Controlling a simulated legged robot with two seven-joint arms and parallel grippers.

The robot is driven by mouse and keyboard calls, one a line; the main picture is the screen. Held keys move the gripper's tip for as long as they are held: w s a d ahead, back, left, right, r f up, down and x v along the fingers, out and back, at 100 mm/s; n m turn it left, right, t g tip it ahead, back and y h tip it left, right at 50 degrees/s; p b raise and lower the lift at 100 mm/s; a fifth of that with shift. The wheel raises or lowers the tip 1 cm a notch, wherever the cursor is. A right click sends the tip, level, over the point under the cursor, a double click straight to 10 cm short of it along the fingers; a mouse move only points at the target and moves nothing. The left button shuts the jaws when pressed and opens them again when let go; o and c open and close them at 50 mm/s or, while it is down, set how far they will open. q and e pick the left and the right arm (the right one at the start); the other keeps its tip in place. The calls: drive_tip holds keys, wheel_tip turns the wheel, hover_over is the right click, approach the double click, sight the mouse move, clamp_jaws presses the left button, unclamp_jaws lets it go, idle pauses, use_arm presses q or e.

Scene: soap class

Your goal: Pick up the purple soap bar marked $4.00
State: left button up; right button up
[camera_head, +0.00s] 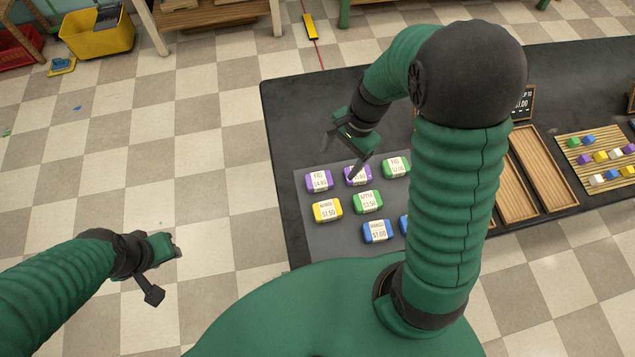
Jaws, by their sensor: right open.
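Two purple soap bars with white labels lie on the grey mat (312,226). The left purple bar (319,187) is in clear view; its label seems to read FIG and a price near $4.00, too small to be sure. The other purple bar (357,181) is just to its right, partly covered by my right gripper, so its price cannot be read. My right gripper (341,160) is open and empty, its fingers over the back of the purple pair, one fingertip in front of the right bar. My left gripper (164,271) is open and empty, over the floor, left of the table.
Green soap bars (367,202), a yellow bar (327,211) and a blue bar (377,232) lie close by on the mat. Wooden trays (545,165) and a slatted rack (600,160) of small soaps stand farther right on the black table (290,110). My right arm hides the table's middle.

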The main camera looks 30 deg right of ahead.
drive_tip(key=w+d+f+m+y+b, duration=0.1)
drive_tip(key=w+d+f+m+y, duration=0.1)
drive_tip(key=w+d+f+m, duration=0.3)
drive_tip(key=m+b, duration=0.1)
hover_over(320, 179)
drive_tip(key=d, duration=0.2)
drive_tip(key=f, duration=0.7)
drive_tip(key=shift+s+a+f, duration=0.1)
drive_tip(key=shift+s+f, duration=0.25)
drive_tip(key=shift+f, duration=0.05)
drive_tip(key=shift+t, duration=0.3)
drive_tip(key=x, duration=0.5)
drive_tip(key=shift+w+d+f, duration=0.1)
drive_tip(key=shift+d+f, duration=0.2)
drive_tip(key=shift+f, duration=0.15)
drive_tip(key=shift+r, duration=0.1)
drive_tip(key=c, duration=1.5)
